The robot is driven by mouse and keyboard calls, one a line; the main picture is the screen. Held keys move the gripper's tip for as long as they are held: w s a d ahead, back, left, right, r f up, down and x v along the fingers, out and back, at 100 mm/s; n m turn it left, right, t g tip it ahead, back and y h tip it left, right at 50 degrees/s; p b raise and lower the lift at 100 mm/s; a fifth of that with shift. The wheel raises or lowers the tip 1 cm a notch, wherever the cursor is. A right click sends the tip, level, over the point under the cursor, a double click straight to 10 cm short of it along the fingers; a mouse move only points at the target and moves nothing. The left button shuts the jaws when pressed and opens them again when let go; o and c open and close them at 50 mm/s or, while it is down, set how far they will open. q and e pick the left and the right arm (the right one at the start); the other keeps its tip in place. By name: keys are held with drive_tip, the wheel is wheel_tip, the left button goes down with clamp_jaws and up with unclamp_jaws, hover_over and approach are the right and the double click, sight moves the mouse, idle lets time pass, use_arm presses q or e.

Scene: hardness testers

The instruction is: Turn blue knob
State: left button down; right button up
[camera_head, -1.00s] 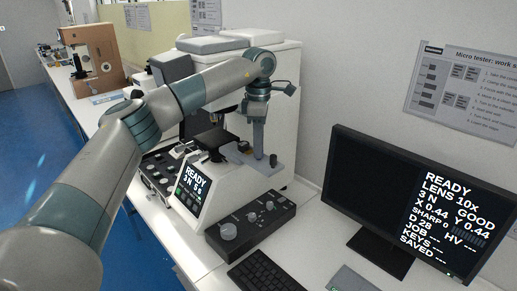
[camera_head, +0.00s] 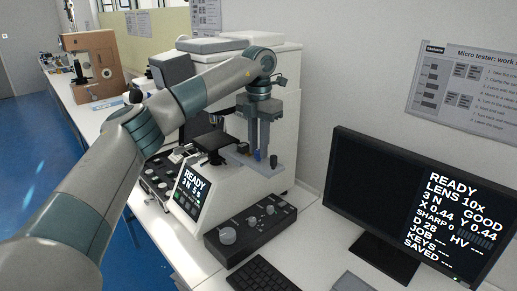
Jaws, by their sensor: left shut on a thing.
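A hardness tester (camera_head: 225,190), a white machine with a tilted screen reading READY, stands on the bench in the middle of the view. My left arm reaches over it from the left and its gripper (camera_head: 262,148) points down at the right side of the tester's stage. A small blue knob (camera_head: 257,155) shows at the fingertips, mostly hidden by them. The gripper is shut on it as far as I can see. A dark upright post (camera_head: 273,161) stands just to the right of the fingers. My right gripper is out of view.
A black control box (camera_head: 250,232) with grey knobs lies in front of the tester, with a keyboard (camera_head: 262,275) nearer. A monitor (camera_head: 405,205) stands at right. A second knob panel (camera_head: 152,180) is left of the tester.

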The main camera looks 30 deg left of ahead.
use_arm(q)
drive_tip(key=n+b, duration=0.1)
drive_tip(key=n, duration=0.5)
drive_tip(key=shift+r, duration=0.1)
idle(0.3)
drive_tip(key=c, duration=1.6)
unclamp_jaws()
drive_tip(key=shift+d, duration=0.1)
drive_tip(key=shift+o, duration=0.2)
